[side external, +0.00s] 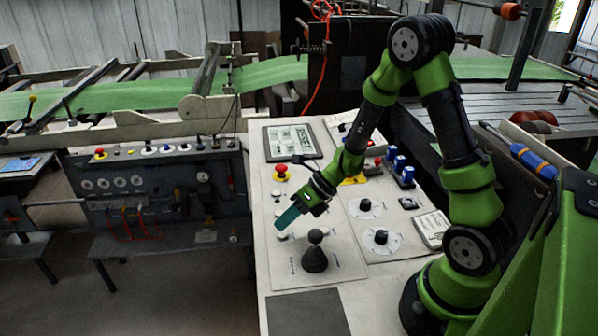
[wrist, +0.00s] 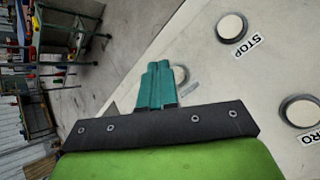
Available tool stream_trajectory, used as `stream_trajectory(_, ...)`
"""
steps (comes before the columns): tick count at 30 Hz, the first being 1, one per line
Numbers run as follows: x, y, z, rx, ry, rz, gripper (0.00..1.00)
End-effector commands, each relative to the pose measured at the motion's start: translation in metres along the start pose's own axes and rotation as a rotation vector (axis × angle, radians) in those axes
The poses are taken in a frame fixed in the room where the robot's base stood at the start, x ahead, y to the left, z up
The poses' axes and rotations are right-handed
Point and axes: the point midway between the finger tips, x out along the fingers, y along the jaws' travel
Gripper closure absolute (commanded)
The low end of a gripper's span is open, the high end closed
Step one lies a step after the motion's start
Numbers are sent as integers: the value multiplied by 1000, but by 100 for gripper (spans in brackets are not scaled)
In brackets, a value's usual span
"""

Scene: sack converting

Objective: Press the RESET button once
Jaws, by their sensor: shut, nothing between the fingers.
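My gripper (side external: 281,225) has its teal fingers closed together with nothing between them, and it points down at the left part of the pale control panel (side external: 335,250). In the wrist view the fingertips (wrist: 158,66) cover part of a round pale button or ring (wrist: 180,75); its label is not visible, and I cannot tell whether the tips touch it. A white button (wrist: 231,27) beside the word STOP lies to the right. Another white button (wrist: 300,111), with a label ending in RO, is lower right. No RESET lettering can be read in either view.
A black joystick (side external: 315,252) stands just right of and in front of the fingers. A red emergency knob (side external: 281,172) is behind them. Dark dials (side external: 381,237) and blue switches (side external: 400,163) lie to the right. A dark flat plate (side external: 306,313) is at the front.

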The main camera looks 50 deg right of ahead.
Motion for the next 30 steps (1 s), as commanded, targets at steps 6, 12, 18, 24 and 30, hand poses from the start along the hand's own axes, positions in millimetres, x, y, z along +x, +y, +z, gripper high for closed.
stream_trajectory(6,0,0,0,0,0,0,100)
stream_trajectory(12,0,0,0,0,0,0,100)
stream_trajectory(18,5,-3,-4,1,1,0,100)
stream_trajectory(24,6,-4,-4,0,0,0,100)
stream_trajectory(30,6,-4,-4,0,0,0,100)
